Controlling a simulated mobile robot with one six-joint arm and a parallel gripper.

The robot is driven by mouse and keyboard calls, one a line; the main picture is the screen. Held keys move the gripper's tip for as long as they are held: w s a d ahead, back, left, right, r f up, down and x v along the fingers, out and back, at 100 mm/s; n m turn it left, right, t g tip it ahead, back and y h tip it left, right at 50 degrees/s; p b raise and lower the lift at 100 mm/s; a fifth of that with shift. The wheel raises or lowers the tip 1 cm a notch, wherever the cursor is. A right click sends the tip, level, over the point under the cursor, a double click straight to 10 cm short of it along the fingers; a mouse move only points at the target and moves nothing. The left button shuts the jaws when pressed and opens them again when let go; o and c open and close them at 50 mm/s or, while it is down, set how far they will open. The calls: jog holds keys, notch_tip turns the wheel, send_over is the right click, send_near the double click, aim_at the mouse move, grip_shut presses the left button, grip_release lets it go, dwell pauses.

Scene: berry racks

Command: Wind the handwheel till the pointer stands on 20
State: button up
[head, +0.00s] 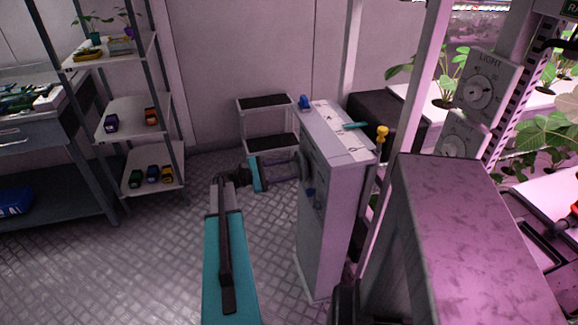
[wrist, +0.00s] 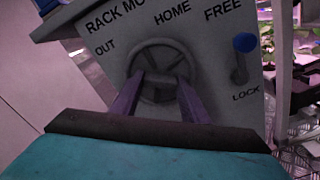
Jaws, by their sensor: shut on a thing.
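The grey spoked handwheel (wrist: 163,43) sits on the front panel (wrist: 215,45) of a grey cabinet (head: 331,215). The panel reads "RACK MO…", cut off, with OUT, HOME, FREE and LOCK. My gripper (wrist: 160,85) is shut on the handwheel, its two fingers across the wheel face. In the head view my gripper (head: 292,165) reaches the cabinet's left side, where the wheel itself is hard to make out.
A blue-knobbed lever (wrist: 244,44) stands right of the wheel, its knob up near FREE. A two-step stool (head: 267,141) is behind the cabinet. A shelf rack (head: 151,105) with small toy-like items stands left. Floor (head: 130,260) at left is clear.

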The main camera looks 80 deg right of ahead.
jog(key=shift+s+a+f+n, duration=0.15)
jog(key=shift+n, duration=0.15)
jog(key=o, duration=1.1)
jog(key=shift+c, duration=0.2)
jog(key=shift+w, duration=0.2)
jog(key=b+v, duration=0.1)
jog(key=v, duration=1.2)
jog(key=shift+w+b, duration=0.25)
jog(key=shift+b, duration=0.05)
